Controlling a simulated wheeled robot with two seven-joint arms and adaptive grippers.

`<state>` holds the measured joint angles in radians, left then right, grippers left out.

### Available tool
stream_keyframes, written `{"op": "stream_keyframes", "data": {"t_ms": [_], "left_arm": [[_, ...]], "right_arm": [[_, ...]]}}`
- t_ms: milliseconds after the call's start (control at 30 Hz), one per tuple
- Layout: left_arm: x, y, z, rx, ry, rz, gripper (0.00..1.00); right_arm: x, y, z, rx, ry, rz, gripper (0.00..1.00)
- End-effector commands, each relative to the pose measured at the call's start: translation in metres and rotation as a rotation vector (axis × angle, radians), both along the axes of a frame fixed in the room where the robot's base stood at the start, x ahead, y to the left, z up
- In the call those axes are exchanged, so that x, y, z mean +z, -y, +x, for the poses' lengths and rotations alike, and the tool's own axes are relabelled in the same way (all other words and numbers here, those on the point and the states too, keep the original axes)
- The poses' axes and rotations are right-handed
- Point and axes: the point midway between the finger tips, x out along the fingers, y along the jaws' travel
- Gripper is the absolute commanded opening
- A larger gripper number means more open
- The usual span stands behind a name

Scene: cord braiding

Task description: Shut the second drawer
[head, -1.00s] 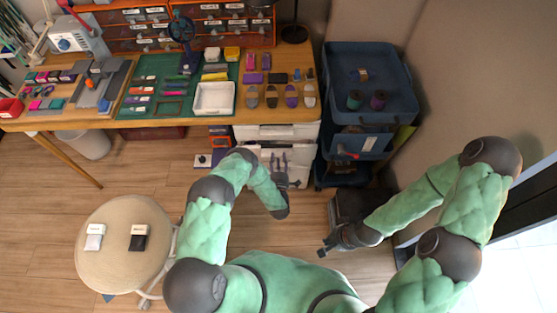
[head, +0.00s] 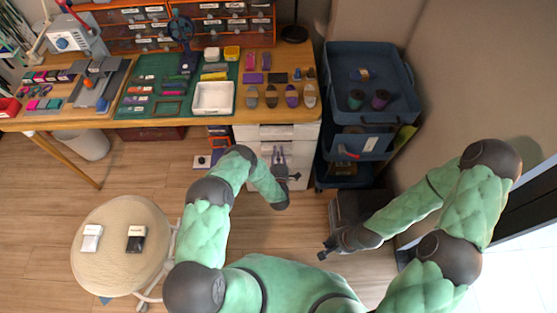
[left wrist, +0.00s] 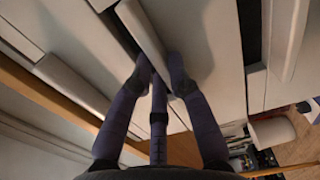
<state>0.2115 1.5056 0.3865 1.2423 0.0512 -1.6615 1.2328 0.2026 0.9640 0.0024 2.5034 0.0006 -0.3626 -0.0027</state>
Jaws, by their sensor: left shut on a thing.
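The white drawer cabinet (head: 306,131) stands under the right end of the workbench. Its pale lower front shows around my left gripper (head: 279,157), which reaches it from the front. In the left wrist view my left gripper (left wrist: 156,76) is shut on a pale bar-shaped drawer handle (left wrist: 143,32), its dark fingers on either side of the bar's end. Dark gaps (left wrist: 252,35) show between the pale drawer fronts. I cannot tell how far the held drawer stands out, nor surely which drawer it is. My right gripper (head: 327,248) hangs low, away from the cabinet; its opening is too small to judge.
A dark blue cart (head: 366,113) with spools stands right of the cabinet. The workbench (head: 135,122) above holds tools, a green mat and a white tray. A round stool (head: 117,271) stands at lower left. Floor is free before the cabinet.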

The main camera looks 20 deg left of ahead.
Motion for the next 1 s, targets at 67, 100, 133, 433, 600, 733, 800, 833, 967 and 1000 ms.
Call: {"op": "stream_keyframes", "data": {"t_ms": [67,100,133,433,600,733,800,833,967,1000], "left_arm": [[-0.002,-0.002,0.006,0.001,-0.002,-0.001,0.0],[-0.002,-0.002,0.008,0.001,-0.003,-0.001,0.0],[-0.001,-0.003,0.008,0.001,-0.003,-0.001,0.0],[0.001,-0.003,0.01,0.001,0.0,-0.001,0.35],[0.0,-0.003,0.009,0.001,-0.002,-0.001,0.42],[0.0,-0.003,0.008,0.001,-0.002,-0.001,0.42],[0.0,-0.002,0.007,0.0,-0.003,-0.001,0.42],[-0.001,-0.002,0.006,0.0,-0.003,-0.001,0.42],[-0.002,0.002,-0.005,-0.001,-0.006,-0.002,0.42],[-0.002,0.004,-0.011,-0.001,-0.007,-0.002,0.42]], "right_arm": [[-0.005,0.0,0.0,0.0,0.0,0.0,0.0],[-0.005,0.0,0.0,0.0,0.0,0.0,0.0],[-0.005,0.0,0.0,0.0,0.0,0.0,0.0],[-0.004,0.0,0.0,0.0,0.0,0.0,0.0],[-0.004,0.0,0.0,0.0,0.0,0.0,0.0],[-0.004,0.0,0.0,0.0,0.0,0.0,0.0],[-0.004,0.0,0.0,0.0,0.0,0.0,0.0],[-0.004,0.0,0.0,0.0,0.0,0.0,0.0],[-0.004,0.0,0.0,0.0,0.0,0.0,0.0],[-0.004,0.0,0.0,0.0,0.0,0.0,0.0]]}}
